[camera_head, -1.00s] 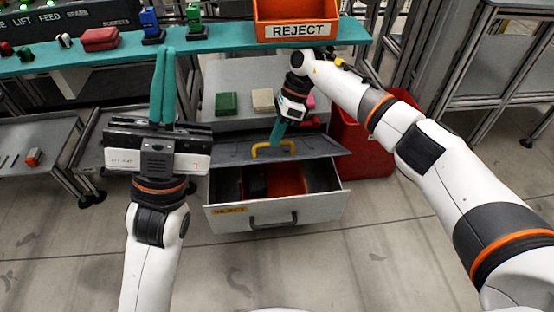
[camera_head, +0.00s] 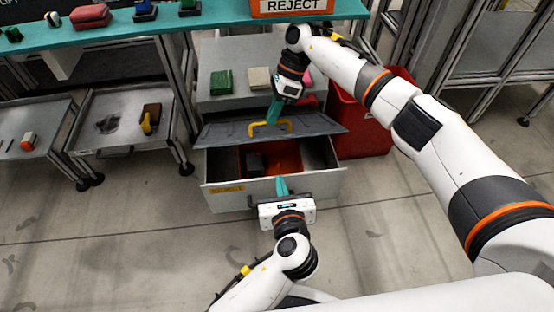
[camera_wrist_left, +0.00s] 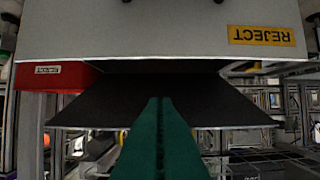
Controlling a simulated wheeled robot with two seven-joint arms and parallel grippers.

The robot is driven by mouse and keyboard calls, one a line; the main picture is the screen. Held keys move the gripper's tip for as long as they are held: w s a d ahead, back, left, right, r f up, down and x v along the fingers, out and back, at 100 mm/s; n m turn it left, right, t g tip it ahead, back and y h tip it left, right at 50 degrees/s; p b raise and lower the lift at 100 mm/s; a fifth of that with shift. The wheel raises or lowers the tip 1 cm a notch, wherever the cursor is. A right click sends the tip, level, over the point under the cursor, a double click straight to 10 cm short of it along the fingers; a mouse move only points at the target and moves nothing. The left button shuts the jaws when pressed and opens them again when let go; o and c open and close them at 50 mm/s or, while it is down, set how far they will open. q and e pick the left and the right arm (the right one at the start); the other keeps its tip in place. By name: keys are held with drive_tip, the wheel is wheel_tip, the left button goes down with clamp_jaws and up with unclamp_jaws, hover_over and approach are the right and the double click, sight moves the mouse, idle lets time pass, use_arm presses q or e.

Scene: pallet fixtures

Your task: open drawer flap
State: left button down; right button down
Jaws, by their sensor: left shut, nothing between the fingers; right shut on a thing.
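The drawer (camera_head: 232,199) below a grey cabinet is pulled out, with a yellow label on its front. Its dark grey flap (camera_head: 224,131), with a yellow handle (camera_head: 284,125), is tilted above the open drawer. My right gripper (camera_head: 272,113) is shut on the flap's yellow handle, which its fingers partly cover. My left gripper (camera_head: 282,186) is shut and empty at the drawer's front, hiding the front handle. In the left wrist view, the drawer front (camera_wrist_left: 150,30) appears upside down, and the left fingers (camera_wrist_left: 160,130) point past its edge toward the dark flap (camera_wrist_left: 95,105).
Green (camera_head: 221,82) and cream (camera_head: 259,79) blocks sit on the cabinet top. A red bin (camera_head: 362,125) stands right of the drawer. A teal shelf (camera_head: 130,36) with an orange REJECT bin (camera_head: 292,7) crosses the back. Grey carts stand left; the front floor is clear.

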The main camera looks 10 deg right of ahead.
sight(274, 138)
use_arm(q)
drive_tip(key=w, duration=1.1)
drive_tip(key=shift+r, duration=0.15)
drive_tip(key=shift+w+r, duration=0.4)
drive_tip(key=shift+r, duration=0.25)
drive_tip(key=shift+w+r, duration=0.1)
drive_tip(key=shift+r, duration=0.1)
use_arm(e)
drive_tip(key=shift+f, duration=0.15)
drive_tip(key=c, duration=1.5)
unclamp_jaws()
use_arm(q)
drive_tip(key=shift+f, duration=0.1)
